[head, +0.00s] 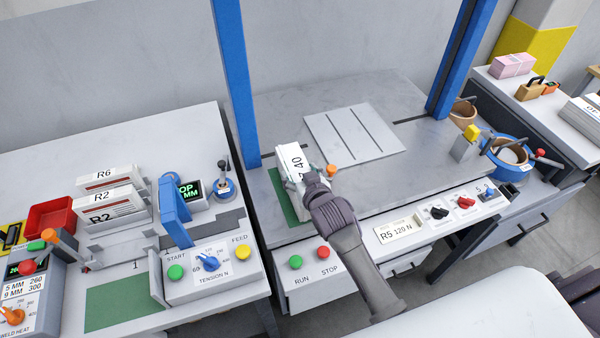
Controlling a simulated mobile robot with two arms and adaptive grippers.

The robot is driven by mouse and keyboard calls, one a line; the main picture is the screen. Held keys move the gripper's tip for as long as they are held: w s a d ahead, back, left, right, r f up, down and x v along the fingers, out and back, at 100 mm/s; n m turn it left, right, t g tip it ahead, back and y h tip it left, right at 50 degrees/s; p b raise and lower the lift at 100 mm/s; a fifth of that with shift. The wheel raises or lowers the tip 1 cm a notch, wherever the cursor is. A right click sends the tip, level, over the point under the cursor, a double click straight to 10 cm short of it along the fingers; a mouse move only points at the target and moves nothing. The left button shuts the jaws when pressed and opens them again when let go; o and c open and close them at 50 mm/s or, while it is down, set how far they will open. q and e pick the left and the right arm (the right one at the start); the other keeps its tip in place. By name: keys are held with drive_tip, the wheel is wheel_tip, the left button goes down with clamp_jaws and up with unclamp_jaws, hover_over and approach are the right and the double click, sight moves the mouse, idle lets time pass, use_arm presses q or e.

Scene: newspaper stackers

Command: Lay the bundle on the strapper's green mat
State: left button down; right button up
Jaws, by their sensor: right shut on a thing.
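The bundle (291,158) is a white block with black print, "40" readable, at the middle of the head view. My right gripper (302,180) is shut on its near end. The strapper's green mat (277,188) shows as a strip to the left of and below the bundle. The bundle covers part of the mat; I cannot tell whether it touches it or hangs just above. The strapper (400,90) is a grey table with blue posts and a slotted plate (353,132). My left gripper is not in view.
A blue post (235,80) rises just left behind the bundle. An orange knob (331,170) stands close to my gripper. The left bench holds labelled bundles (105,192), a red tray (50,217) and another green mat (120,308). RUN and STOP buttons (309,257) sit at the front.

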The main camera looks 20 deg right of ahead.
drive_tip(key=shift+w+f+b, duration=0.1)
drive_tip(key=shift+f+b, duration=0.2)
drive_tip(key=shift+b, duration=0.05)
idle(0.5)
drive_tip(key=o, duration=1.9)
drive_tip(key=shift+f, duration=0.1)
